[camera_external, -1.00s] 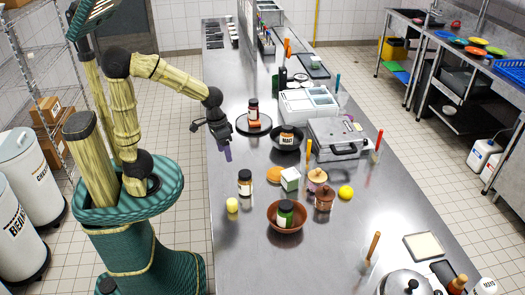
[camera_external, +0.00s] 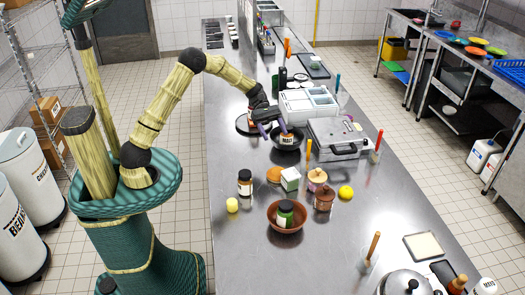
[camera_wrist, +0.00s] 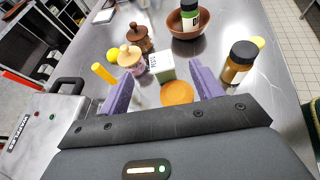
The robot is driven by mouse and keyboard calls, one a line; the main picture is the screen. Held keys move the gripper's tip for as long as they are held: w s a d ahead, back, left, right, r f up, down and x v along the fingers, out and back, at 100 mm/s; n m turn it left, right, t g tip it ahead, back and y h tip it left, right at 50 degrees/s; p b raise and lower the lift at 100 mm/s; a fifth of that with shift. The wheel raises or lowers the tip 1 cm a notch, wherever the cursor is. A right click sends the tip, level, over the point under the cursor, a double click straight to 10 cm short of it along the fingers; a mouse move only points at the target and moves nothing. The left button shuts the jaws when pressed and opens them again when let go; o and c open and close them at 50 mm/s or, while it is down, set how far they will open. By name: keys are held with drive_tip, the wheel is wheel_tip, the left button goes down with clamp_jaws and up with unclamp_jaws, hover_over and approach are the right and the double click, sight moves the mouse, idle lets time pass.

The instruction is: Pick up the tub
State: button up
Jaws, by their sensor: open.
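A grey press (camera_external: 338,138) stands right of the pan. Toward the front are an orange disc (camera_external: 274,174), a white carton (camera_external: 290,179), lidded pots (camera_external: 317,179), a dark-lidded jar (camera_external: 245,183) and a brown bowl (camera_external: 285,223).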

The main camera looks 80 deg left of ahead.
drive_tip(key=f, duration=0.5)
drive_tip(key=shift+w+a, duration=0.25)
drive_tip(key=shift+a, duration=0.15)
drive_tip(key=p, duration=0.2)
approach(293, 178)
drive_tip(key=x, duration=0.3)
drive_tip(key=shift+w+d+f, duration=0.1)
drive_tip(key=shift+w+f, duration=0.15)
drive_tip(key=shift+f, duration=0.15)
drive_tip(key=shift+w+d+f, duration=0.1)
drive_tip(key=shift+d+f, duration=0.15)
drive_tip(key=shift+d, duration=0.05)
drive_tip(key=shift+f+p+x, duration=0.15)
drive_tip(key=shift+p+x, duration=0.45)
drive_tip(key=shift+x, duration=0.7)
drive_tip(key=shift+f+p+x, duration=0.15)
drive_tip(key=shift+p+x, duration=0.45)
drive_tip(key=shift+x, duration=0.75)
drive_tip(key=shift+a, duration=0.15)
